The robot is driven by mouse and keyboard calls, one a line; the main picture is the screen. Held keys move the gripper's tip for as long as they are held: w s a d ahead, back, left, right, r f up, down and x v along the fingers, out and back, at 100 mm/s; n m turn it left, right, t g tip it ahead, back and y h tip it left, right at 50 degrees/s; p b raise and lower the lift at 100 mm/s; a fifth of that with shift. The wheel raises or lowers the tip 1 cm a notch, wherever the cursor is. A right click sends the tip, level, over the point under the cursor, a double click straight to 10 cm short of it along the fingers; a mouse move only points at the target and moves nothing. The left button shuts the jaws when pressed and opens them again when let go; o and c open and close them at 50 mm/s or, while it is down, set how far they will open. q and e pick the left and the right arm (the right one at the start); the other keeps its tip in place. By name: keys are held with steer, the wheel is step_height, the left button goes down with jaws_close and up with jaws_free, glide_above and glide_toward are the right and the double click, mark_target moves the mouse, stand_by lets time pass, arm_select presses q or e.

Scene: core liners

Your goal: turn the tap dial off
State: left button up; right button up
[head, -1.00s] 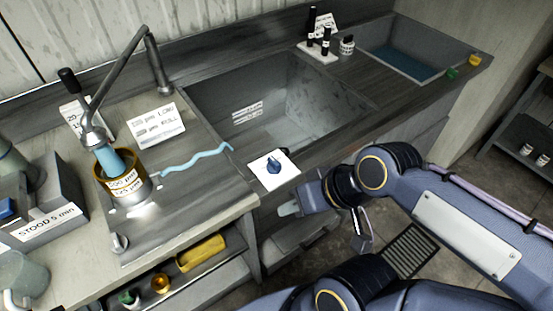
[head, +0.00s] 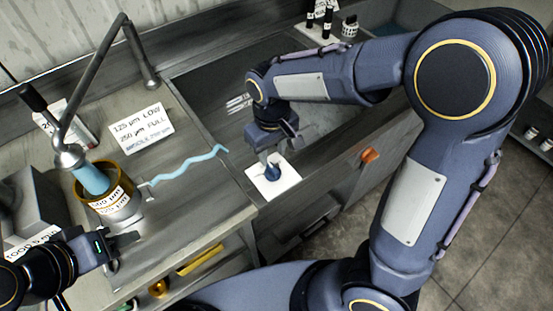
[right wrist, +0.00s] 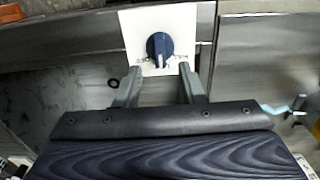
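The blue tap dial (head: 272,173) sits on a white square plate (head: 285,184) at the sink's front edge. In the right wrist view the dial (right wrist: 157,43) has a pale mark pointing toward my gripper. My right gripper (head: 268,158) is at the dial; in the right wrist view its two fingers (right wrist: 160,78) are spread apart, just short of the dial, with nothing between them.
A wavy blue strip (head: 188,163) runs across the counter to the sink. A text card (head: 142,128) lies behind it. Black-capped bottles (head: 318,18) stand behind the sink.

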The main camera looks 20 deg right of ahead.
mark_target(273, 168)
step_height(273, 168, down, 6)
steer(key=shift+r, duration=0.1)
jaws_close()
stand_by(0.4)
